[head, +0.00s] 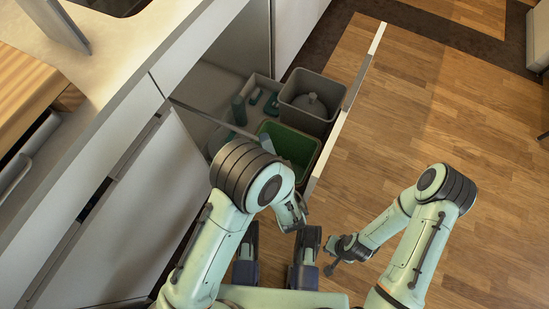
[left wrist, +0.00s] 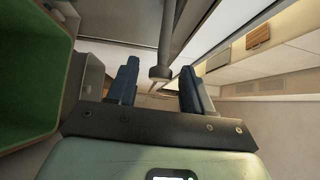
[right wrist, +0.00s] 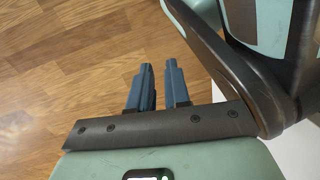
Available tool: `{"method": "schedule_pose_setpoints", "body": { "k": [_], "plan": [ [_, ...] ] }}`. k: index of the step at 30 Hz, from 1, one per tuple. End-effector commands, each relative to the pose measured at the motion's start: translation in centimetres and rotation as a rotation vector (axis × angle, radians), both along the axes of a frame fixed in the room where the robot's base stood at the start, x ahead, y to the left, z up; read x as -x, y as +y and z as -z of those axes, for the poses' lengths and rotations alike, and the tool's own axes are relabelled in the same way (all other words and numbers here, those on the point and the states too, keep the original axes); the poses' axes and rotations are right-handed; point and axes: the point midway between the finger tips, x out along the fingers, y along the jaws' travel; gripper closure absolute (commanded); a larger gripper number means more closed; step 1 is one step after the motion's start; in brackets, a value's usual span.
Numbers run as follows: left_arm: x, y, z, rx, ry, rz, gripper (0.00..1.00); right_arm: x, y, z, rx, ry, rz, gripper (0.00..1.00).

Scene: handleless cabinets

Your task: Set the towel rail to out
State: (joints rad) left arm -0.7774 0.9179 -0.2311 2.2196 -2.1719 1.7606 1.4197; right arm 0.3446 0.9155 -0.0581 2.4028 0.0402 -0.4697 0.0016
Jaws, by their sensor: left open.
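A grey rod with a round capped end (left wrist: 160,72), which looks like the towel rail, shows in the left wrist view. Its end lies in line with the gap between my left fingers; I cannot tell whether they touch it. My left gripper (left wrist: 160,90) is open and nothing is visibly gripped. In the head view my left arm bends down beside an open pull-out (head: 330,150), and the rail cannot be made out there. My right gripper (head: 332,256) is empty over the floor, its fingers a little apart in the right wrist view (right wrist: 158,75).
The pull-out holds a grey bin (head: 312,92) and a green bin (head: 300,145), which is close on the left in the left wrist view (left wrist: 30,70). A white cabinet front (head: 140,220) stands left. Wood floor (head: 450,130) is clear at right.

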Motion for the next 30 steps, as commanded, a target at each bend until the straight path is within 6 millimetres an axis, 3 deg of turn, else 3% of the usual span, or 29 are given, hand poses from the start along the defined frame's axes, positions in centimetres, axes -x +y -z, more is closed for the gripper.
{"method": "schedule_pose_setpoints", "body": {
  "k": [9,15,21,30],
  "plan": [
    [6.7,-2.9,-0.1,-0.001,0.003,0.008,0.49,-2.1,0.3,-1.5,0.004,-0.070,-0.007,0.83],
    [9.7,-4.1,-0.1,-0.001,0.000,0.004,0.49,-2.9,0.4,-2.1,0.005,-0.095,-0.009,0.83],
    [10.9,-4.5,-0.1,0.000,-0.001,0.003,0.49,-3.1,0.4,-2.2,0.006,-0.103,-0.009,0.83],
    [10.9,-4.5,-0.1,0.000,-0.001,0.002,0.49,-3.1,0.4,-2.2,0.006,-0.104,-0.009,0.83]
  ]
}}
